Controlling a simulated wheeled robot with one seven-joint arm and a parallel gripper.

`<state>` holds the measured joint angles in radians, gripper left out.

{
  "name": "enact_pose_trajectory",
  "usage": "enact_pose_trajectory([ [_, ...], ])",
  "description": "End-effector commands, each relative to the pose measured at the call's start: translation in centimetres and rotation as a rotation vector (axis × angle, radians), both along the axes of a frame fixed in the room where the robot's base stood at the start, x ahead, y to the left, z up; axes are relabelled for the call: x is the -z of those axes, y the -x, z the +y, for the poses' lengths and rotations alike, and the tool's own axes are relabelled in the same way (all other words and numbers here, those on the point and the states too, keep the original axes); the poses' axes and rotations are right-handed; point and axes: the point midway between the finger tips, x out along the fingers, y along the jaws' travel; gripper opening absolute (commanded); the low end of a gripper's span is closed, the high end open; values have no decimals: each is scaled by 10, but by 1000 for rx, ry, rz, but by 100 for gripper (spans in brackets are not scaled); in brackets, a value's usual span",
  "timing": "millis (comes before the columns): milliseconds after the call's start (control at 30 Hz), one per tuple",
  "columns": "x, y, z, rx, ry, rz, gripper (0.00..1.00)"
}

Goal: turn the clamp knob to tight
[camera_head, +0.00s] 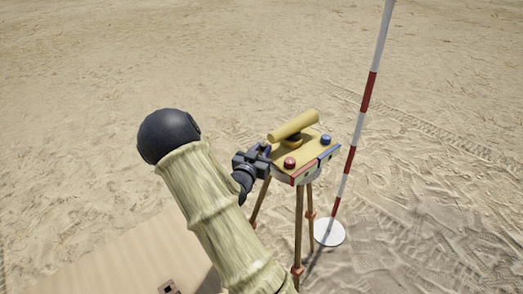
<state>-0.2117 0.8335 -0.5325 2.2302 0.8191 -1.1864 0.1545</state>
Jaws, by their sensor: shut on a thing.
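A surveying instrument with a yellow top plate (310,151) and a yellow sighting tube (293,126) stands on a tripod, right of the picture's middle. A red knob (289,163) and a blue knob (326,140) sit on its top. My dark gripper (266,153) is at the instrument's left side, below the end of the tube. It is shut on what appears to be the clamp knob there. The jaws hide that knob, so I cannot see its setting.
Brown tripod legs (298,225) stand under the instrument. A red-and-white pole (357,130) rises close on the right from a white round base (329,232). A flat tan board (120,255) lies at lower left. Open sand surrounds everything.

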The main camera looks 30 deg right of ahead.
Motion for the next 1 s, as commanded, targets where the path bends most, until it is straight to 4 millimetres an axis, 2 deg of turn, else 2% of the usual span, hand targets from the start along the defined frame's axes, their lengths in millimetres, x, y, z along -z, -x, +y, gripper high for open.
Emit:
enact_pose_trajectory([
  [700,-2,-7,3,250,5,-3,2],
  [1000,-2,-6,3,265,3,-3,2],
])
